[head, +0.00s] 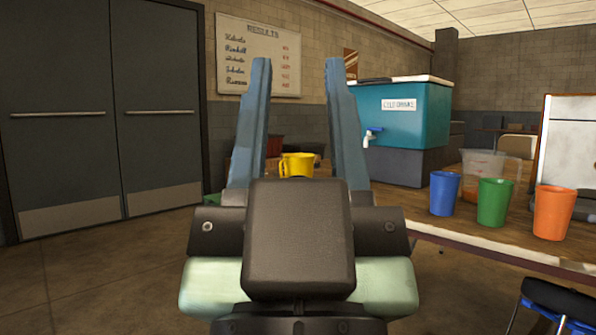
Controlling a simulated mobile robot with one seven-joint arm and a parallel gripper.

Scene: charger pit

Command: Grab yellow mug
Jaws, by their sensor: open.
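The yellow mug (297,165) shows in the head view between my gripper's two fingers, farther off. It looks to stand on a brown surface near the left end of the counter. Its lower part is hidden behind my gripper's body. My gripper (303,72) is open and empty, with its two blue-grey fingers pointing up and forward in the picture. The mug appears beyond the fingers; I cannot tell the exact distance.
A counter (450,232) runs along the right with blue (444,193), green (494,202) and orange (553,212) cups. A teal drink cooler (405,118) stands right of the mug. The floor (110,275) at left is clear.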

